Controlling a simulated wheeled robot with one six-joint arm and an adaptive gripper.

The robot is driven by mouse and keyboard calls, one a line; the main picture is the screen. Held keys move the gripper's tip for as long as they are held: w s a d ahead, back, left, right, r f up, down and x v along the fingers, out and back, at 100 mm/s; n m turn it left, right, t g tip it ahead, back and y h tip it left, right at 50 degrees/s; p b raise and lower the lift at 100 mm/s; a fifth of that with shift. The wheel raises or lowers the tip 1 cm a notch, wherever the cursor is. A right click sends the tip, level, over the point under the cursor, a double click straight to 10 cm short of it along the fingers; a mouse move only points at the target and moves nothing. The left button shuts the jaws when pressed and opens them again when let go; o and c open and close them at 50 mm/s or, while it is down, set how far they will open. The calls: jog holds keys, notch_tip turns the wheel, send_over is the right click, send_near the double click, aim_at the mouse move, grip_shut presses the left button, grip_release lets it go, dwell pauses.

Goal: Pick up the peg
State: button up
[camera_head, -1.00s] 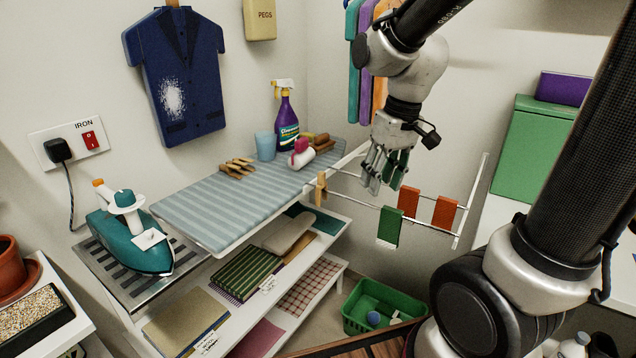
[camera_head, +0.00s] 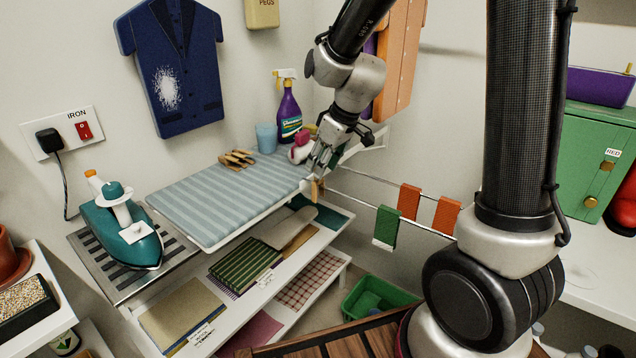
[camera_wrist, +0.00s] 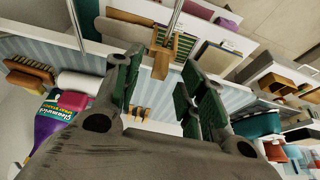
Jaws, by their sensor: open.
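A light wooden peg (camera_head: 317,190) is clipped upright at the near end of the white drying rail, by the right edge of the ironing board. In the wrist view the peg (camera_wrist: 166,56) shows just beyond and between my fingertips, with the metal rail running up from it. My gripper (camera_head: 320,172) is just above the peg, fingers pointing down and partly covering its top. In the wrist view my gripper (camera_wrist: 162,75) is open and empty, with green pads on both fingers. Contact with the peg cannot be told.
Green cloth (camera_head: 387,228) and orange cloths hang on the rail. Shelves with folded fabrics are below.

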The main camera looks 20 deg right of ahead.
aim_at(318, 184)
jog(key=x, duration=0.3)
jog(key=shift+w+a+f, duration=0.1)
jog(key=shift+f, duration=0.3)
jog(key=shift+c, duration=0.2)
jog(key=c, duration=0.4)
jog(key=shift+o, duration=0.2)
